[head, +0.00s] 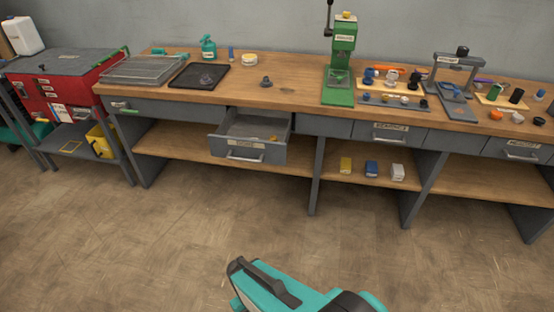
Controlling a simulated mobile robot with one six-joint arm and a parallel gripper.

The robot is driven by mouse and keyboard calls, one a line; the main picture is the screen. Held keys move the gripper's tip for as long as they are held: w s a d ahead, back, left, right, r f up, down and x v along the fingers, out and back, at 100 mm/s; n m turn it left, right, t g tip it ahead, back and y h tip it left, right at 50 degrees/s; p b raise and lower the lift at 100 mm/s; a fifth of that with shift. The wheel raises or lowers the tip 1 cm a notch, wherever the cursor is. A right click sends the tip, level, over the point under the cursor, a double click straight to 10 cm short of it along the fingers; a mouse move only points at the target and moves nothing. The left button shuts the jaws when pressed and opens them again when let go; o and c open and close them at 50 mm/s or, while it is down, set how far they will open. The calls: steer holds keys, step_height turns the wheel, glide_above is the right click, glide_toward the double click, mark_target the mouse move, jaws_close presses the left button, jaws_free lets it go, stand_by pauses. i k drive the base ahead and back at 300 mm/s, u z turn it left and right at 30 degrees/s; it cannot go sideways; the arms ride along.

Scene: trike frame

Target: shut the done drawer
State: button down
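One drawer (270,154) under the workbench stands pulled out, left of the bench's middle. It has a grey front, a silver bar handle (244,157) and a small pale label too blurred to read, so I cannot confirm that it is the done drawer. A small orange-yellow item and something pale lie inside it. My gripper (262,279) is at the bottom middle of the head view, in front of the bench and well apart from the drawer. Its dark end shows beside my teal arm. Whether its fingers are open or shut is not clear.
The wooden workbench (300,84) runs along the wall, with a green press (341,62) on top. Other drawers (390,134) to the right look shut. A red tool chest (62,92) stands at the left. The floor (150,240) before the bench is clear.

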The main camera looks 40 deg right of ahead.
mark_target(232, 140)
steer(key=z, duration=1.1)
steer(key=k, duration=0.1)
steer(key=u, duration=2.5)
steer(key=i, duration=1.15)
steer(key=z, duration=3.35)
steer(key=i, duration=0.1)
steer(key=u, duration=1.8)
